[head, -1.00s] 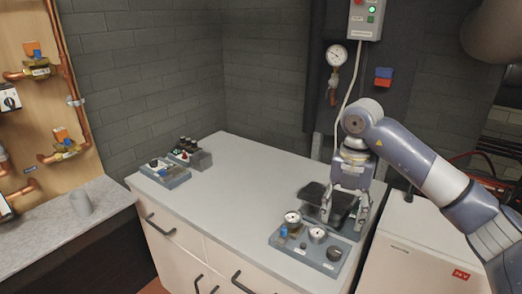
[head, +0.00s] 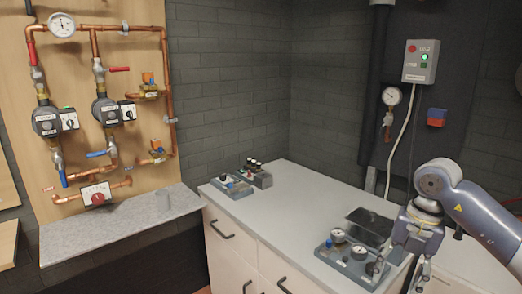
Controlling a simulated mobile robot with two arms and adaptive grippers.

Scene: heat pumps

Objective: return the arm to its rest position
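My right arm comes in from the right, and its gripper (head: 402,273) points down at the right edge of the worktop (head: 298,200). Its fingers look spread apart, with nothing seen between them. The gripper is beside a grey board with gauges and fittings (head: 345,262); I cannot tell whether it touches it. My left gripper is out of view.
A second grey fittings board (head: 232,188) and a small dark block (head: 259,179) stand at the worktop's far left. A switch box (head: 421,62) hangs at right.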

